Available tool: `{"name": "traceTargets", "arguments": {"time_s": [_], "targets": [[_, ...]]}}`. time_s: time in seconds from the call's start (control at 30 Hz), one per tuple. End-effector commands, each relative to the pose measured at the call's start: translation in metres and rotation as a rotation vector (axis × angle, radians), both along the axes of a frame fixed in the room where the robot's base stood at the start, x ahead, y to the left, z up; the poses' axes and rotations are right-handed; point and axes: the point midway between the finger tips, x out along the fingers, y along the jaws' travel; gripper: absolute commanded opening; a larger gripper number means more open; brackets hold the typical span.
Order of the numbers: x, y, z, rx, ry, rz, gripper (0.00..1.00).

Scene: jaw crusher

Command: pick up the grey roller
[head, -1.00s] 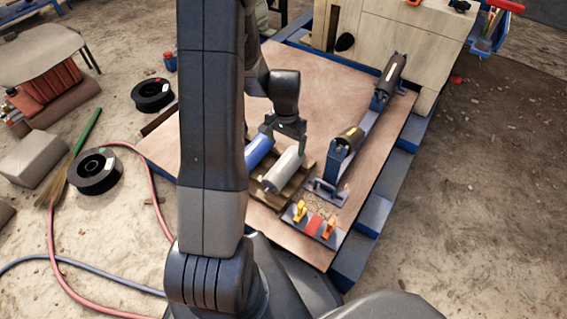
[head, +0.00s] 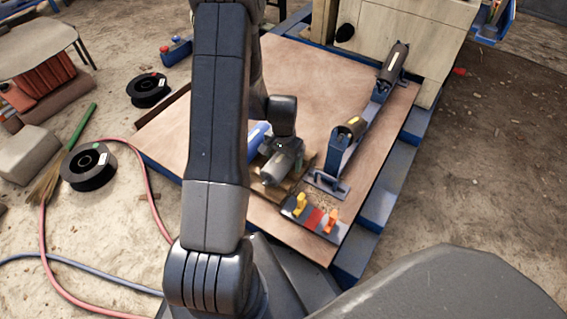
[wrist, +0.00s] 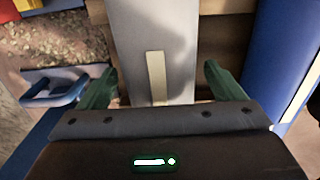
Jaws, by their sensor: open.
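The grey roller (head: 272,175) lies on a small wooden pallet (head: 305,160) on the plywood table, partly hidden under my gripper in the head view. In the wrist view the grey roller (wrist: 155,40) runs up the middle, with a pale strip on it. My gripper (wrist: 160,78) is open, one green finger on each side of the roller, with a gap at each side. I cannot tell how far down the fingers reach. A blue roller (head: 257,135) lies beside the grey one, half hidden by my arm; it also shows at the right in the wrist view (wrist: 285,60).
A blue frame with dark rollers (head: 352,140) stands to the right of the pallet. A tray with yellow, red and orange pieces (head: 314,214) lies at the table's front. The plywood behind (head: 310,80) is clear.

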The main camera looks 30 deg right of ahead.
Motion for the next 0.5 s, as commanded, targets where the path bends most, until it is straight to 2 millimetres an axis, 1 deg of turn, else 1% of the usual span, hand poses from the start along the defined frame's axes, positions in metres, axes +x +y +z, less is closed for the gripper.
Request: {"name": "traceTargets", "arguments": {"time_s": [0.17,0.2,0.47,0.5], "targets": [[0.0004,-0.0003,0.0011,0.0,-0.001,0.0,0.88],[0.0004,-0.0003,0.0011,0.0,-0.001,0.0,0.8],[0.0004,-0.0003,0.0012,0.0,-0.001,0.0,0.29],[0.0004,-0.0003,0.0012,0.0,-0.001,0.0,0.21]]}}
